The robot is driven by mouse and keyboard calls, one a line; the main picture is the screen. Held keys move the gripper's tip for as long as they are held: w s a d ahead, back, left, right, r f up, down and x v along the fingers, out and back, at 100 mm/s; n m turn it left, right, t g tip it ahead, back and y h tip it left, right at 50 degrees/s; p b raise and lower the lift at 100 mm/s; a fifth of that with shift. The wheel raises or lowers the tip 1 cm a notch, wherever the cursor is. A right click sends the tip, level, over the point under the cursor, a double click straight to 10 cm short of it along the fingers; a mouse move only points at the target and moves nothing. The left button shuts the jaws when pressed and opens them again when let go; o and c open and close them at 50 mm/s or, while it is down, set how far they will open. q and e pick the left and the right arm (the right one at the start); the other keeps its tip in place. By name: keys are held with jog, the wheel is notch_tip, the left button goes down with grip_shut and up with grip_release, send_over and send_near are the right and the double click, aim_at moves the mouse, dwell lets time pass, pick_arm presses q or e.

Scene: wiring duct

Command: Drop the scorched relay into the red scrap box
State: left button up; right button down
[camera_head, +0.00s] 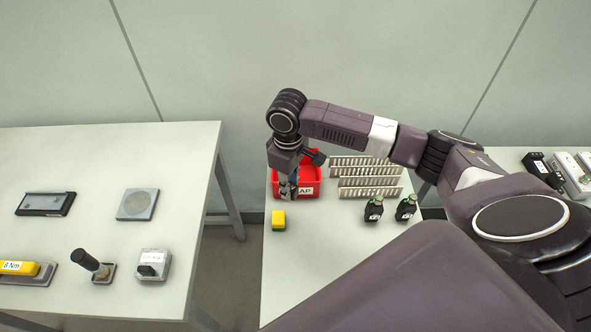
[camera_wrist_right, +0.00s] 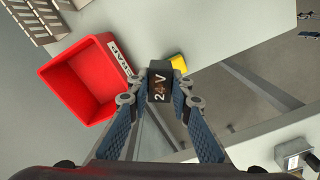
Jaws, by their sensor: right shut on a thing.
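My right gripper (camera_head: 288,190) is at the red scrap box (camera_head: 314,173) in the head view and covers part of the box's front left. In the right wrist view the gripper (camera_wrist_right: 158,84) is shut on a dark block marked "24 V" (camera_wrist_right: 160,68), with a brownish patch on its face; this is the scorched relay. The relay cannot be made out in the head view. In the right wrist view the red scrap box (camera_wrist_right: 80,80) is open, looks empty inside and lies left of the relay, which is outside its opening in that picture. My left gripper is not in view.
A yellow and green sponge (camera_head: 279,220) lies in front of the box. Slotted pale duct pieces (camera_head: 368,178) stand right of it. A separate table (camera_head: 80,205) on the left holds tools, beyond a gap.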

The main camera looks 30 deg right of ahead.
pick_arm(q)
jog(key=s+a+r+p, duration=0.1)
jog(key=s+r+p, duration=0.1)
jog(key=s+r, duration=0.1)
pick_arm(e)
jog(key=w+d+r+n+p, duration=0.1)
jog(key=w+d+r+n, duration=0.5)
jog(key=w+d, duration=0.5)
pick_arm(q)
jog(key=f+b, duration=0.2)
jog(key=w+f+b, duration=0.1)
jog(key=b, duration=0.1)
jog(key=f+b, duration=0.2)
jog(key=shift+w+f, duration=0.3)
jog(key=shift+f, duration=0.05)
pick_arm(e)
notch_tip(320, 180, down, 6)
jog(key=shift+f, duration=0.1)
jog(key=c, duration=1.7)
grip_release()
jog(key=shift+o, duration=0.2)
notch_tip(320, 180, up, 12)
jog(key=shift+a+f, duration=0.1)
